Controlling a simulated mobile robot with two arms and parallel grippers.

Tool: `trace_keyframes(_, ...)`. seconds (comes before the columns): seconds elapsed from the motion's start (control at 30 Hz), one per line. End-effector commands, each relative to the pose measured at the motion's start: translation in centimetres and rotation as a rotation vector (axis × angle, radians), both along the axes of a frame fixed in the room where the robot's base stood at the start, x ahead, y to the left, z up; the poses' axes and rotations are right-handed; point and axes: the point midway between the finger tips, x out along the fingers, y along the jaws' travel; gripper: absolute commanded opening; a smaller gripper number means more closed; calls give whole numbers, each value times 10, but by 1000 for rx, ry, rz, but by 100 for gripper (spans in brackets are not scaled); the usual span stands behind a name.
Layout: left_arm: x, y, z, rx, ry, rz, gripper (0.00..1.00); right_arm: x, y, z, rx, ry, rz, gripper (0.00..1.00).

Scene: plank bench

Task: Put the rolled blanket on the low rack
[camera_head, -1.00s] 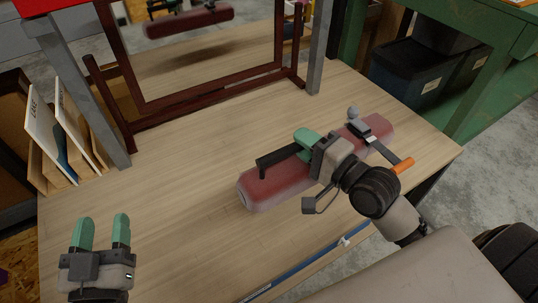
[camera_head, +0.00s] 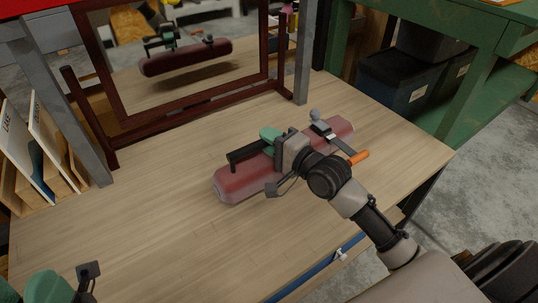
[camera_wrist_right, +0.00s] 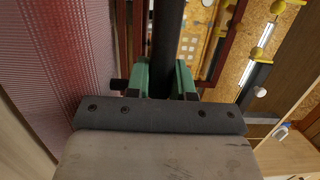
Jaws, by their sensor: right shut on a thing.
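The rolled blanket is a long dark red roll (camera_head: 235,186) with a black handle (camera_head: 248,153) and a strap. My right gripper (camera_head: 270,142) is shut on the handle, its green fingers on both sides of the bar. The right wrist view shows the fingers (camera_wrist_right: 163,80) around the dark bar, with the red weave of the roll (camera_wrist_right: 55,60) at left. The mirror reflection shows the roll clear of the bench, with a shadow under it. My left gripper (camera_head: 23,289) is at the lower left, cut by the frame edge, with its fingers apart and empty. I cannot make out a low rack.
The plank bench top (camera_head: 150,215) is mostly bare. A dark red framed mirror (camera_head: 200,90) stands at its back between grey posts. Boards in a wooden holder (camera_head: 38,150) stand at left. A green table (camera_head: 480,75) with dark bins (camera_head: 400,82) stands beyond the right edge.

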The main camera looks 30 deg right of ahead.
Motion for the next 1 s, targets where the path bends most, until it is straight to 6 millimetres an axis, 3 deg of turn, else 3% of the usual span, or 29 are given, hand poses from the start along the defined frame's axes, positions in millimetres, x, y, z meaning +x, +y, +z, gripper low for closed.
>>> trace_keyframes(0.17,-5,1,-3,-12,-36,-2,53,3,0,-4,-1,-5,0,0)
trace_keyframes(0.43,-5,1,-27,-12,-34,-2,53,2,0,-41,0,-4,0,0)
trace_keyframes(0.8,-5,1,-25,-10,-33,-2,53,2,0,-42,0,-4,0,0)
trace_keyframes(0.83,-5,1,-25,-10,-32,-3,53,2,0,-44,1,0,0,24)
trace_keyframes(1.0,-5,1,-25,-10,-32,-3,53,2,0,-44,1,0,0,48)
